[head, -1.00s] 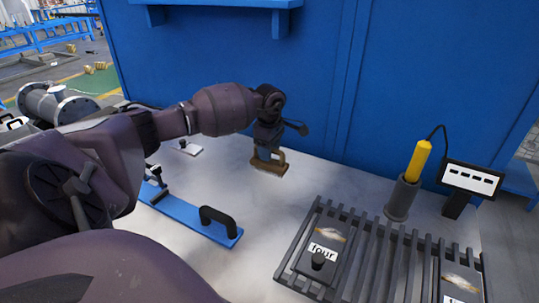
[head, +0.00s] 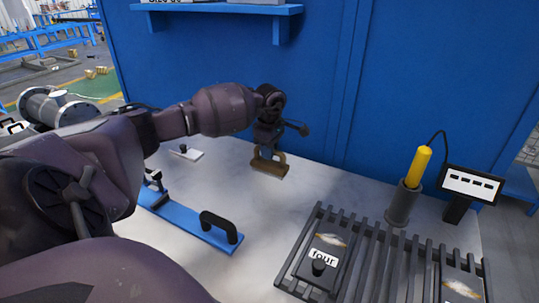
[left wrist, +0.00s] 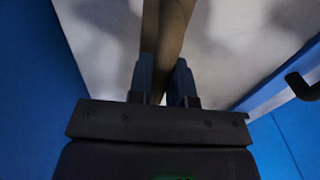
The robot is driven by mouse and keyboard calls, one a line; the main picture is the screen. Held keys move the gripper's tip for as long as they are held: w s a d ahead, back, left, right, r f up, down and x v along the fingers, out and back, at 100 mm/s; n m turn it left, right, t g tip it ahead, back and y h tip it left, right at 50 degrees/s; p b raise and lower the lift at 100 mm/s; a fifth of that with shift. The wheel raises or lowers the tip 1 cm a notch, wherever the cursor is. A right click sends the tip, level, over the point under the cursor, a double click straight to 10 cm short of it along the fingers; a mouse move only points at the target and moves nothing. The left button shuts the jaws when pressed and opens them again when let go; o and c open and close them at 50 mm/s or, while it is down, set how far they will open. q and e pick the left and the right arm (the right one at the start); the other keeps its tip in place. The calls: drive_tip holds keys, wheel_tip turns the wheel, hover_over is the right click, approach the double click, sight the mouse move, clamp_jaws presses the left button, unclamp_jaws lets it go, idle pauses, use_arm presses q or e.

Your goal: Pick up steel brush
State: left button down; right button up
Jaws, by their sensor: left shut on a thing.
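The steel brush (head: 270,168) has a brown, wood-like body with a loop handle and is at the back of the white table, near the blue wall. My left gripper (head: 266,150) is above it with its fingers shut on the handle. In the left wrist view, the brown brush handle (left wrist: 168,35) runs between the two dark fingers of my left gripper (left wrist: 164,82). I cannot tell whether the brush touches the table. My right gripper is not in view.
A blue bar with a black handle (head: 218,225) lies at front left. A dark slatted rack (head: 385,250) holds boxes at front right. A yellow tool stands in a grey holder (head: 402,205) beside a small display (head: 470,183). The blue wall (head: 330,80) stands close behind.

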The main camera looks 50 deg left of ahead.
use_arm(q)
wheel_tip(320, 180, up, 19)
drive_tip(key=shift+f+p, duration=0.2)
drive_tip(key=shift+p, duration=0.15)
